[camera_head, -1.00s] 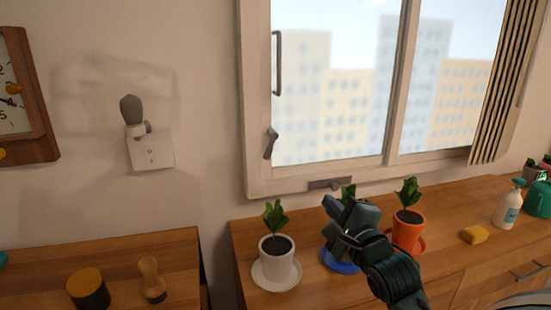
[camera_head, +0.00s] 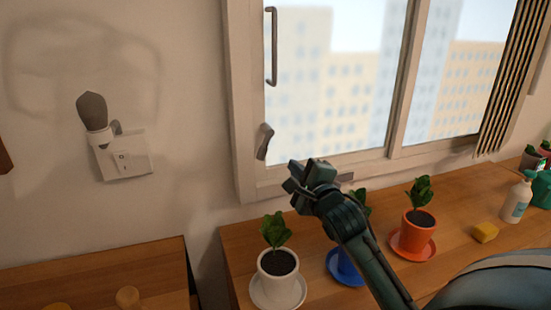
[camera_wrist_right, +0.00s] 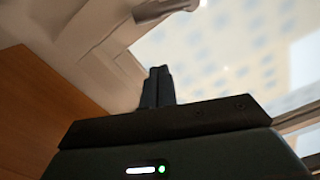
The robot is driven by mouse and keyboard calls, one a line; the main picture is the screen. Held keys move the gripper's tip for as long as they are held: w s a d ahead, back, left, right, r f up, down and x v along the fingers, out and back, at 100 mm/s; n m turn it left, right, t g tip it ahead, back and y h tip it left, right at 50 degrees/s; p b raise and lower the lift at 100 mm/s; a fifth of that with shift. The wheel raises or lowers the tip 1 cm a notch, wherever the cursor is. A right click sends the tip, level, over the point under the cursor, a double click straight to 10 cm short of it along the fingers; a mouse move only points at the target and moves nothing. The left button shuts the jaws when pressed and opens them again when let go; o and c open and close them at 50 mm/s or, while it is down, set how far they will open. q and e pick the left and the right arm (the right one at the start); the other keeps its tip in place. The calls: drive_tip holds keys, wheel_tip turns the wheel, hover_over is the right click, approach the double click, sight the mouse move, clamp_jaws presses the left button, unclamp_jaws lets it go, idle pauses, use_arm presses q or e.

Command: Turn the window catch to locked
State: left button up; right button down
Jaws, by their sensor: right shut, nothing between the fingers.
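The window catch (camera_head: 265,141) is a small grey lever low on the window's left frame, below the tall handle. It stands nearly upright with a slight tilt. A grey lever that appears to be the catch also shows at the top of the right wrist view (camera_wrist_right: 155,10). My right gripper (camera_head: 292,180) is shut and empty, in front of the window's lower left corner. In the picture it is below and right of the catch, apart from it. Its closed fingers (camera_wrist_right: 158,82) also show in the right wrist view. My left gripper is not in view.
A grey bar handle (camera_head: 274,46) is above the catch. Potted plants, including a white pot (camera_head: 278,272) and an orange pot (camera_head: 417,228), stand on the wooden counter (camera_head: 480,200) below.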

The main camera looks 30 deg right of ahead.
sight(263, 142)
use_arm(q)
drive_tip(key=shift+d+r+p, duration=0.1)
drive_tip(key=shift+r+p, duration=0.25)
drive_tip(key=shift+p, duration=0.1)
use_arm(e)
drive_tip(key=shift+w+a+r, duration=0.25)
drive_tip(key=shift+w+a, duration=0.25)
drive_tip(key=shift+w, duration=0.2)
drive_tip(key=shift+w+a+r, duration=0.25)
drive_tip(key=shift+w+a, duration=0.25)
drive_tip(key=shift+w, duration=0.15)
drive_tip(key=shift+w+a+r, duration=0.25)
drive_tip(key=shift+w+a, duration=0.25)
drive_tip(key=shift+w, duration=0.2)
drive_tip(key=shift+w, duration=0.1)
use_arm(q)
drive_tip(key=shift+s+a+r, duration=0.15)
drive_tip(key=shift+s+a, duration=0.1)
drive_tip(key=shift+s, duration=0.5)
use_arm(e)
drive_tip(key=shift+a+m, duration=0.2)
drive_tip(key=shift+m, duration=0.3)
